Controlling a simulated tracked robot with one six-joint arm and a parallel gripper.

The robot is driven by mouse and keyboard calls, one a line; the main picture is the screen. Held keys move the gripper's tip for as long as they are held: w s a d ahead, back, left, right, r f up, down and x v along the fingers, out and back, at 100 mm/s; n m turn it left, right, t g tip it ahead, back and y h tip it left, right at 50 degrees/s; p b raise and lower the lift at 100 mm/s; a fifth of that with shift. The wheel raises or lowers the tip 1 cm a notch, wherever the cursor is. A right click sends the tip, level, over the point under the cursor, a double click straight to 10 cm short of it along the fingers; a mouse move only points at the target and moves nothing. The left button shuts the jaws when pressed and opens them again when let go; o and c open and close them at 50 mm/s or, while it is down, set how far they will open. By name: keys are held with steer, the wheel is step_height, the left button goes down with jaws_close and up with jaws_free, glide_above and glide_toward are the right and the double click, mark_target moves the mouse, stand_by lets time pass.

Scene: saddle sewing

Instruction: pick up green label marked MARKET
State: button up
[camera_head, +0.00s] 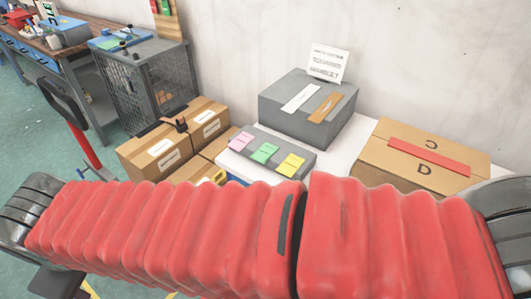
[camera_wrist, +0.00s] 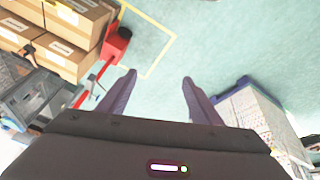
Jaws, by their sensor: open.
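The green label (camera_head: 264,152) lies in the head view on a grey slanted stand (camera_head: 232,153), between a pink label (camera_head: 241,141) and a yellow label (camera_head: 290,164). Its writing is too small to read. My gripper (camera_wrist: 160,78) shows in the wrist view with its two dark fingers spread apart and nothing between them. It points over the greenish floor, and no label shows in the wrist view.
A grey box (camera_head: 290,118) with a printed sign (camera_head: 328,63) stands behind the stand. A cardboard box (camera_head: 400,178) is on the right and several cartons (camera_head: 150,145) on the left. In the wrist view, cartons (camera_wrist: 75,25) are upper left; floor between the fingers is clear.

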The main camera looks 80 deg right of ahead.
steer(key=shift+o, duration=1.1)
steer(key=s+d+f+g+h, duration=0.3)
steer(key=d+f+g, duration=0.3)
steer(key=d, duration=0.6)
steer(key=shift+s+d+f+n+h, duration=0.3)
steer(key=shift+s+d+f+h, duration=0.15)
steer(key=shift+s, duration=0.25)
steer(key=s+d+f+n+g+h, duration=0.2)
steer(key=s+d+g+h, duration=0.15)
steer(key=d, duration=0.45)
steer(key=s+d+f+n+g+h, duration=0.2)
steer(key=s+d+g, duration=0.15)
steer(key=d, duration=0.55)
steer(key=d+f+n+t+h, duration=0.2)
steer(key=d+f+n+h, duration=0.4)
steer(key=d+f+n, duration=0.2)
steer(key=shift+s+d+f+n, duration=0.4)
steer(key=shift+d+f, duration=0.25)
steer(key=shift+f, duration=0.3)
steer(key=shift+d, duration=0.1)
steer(key=shift+x, duration=4.2)
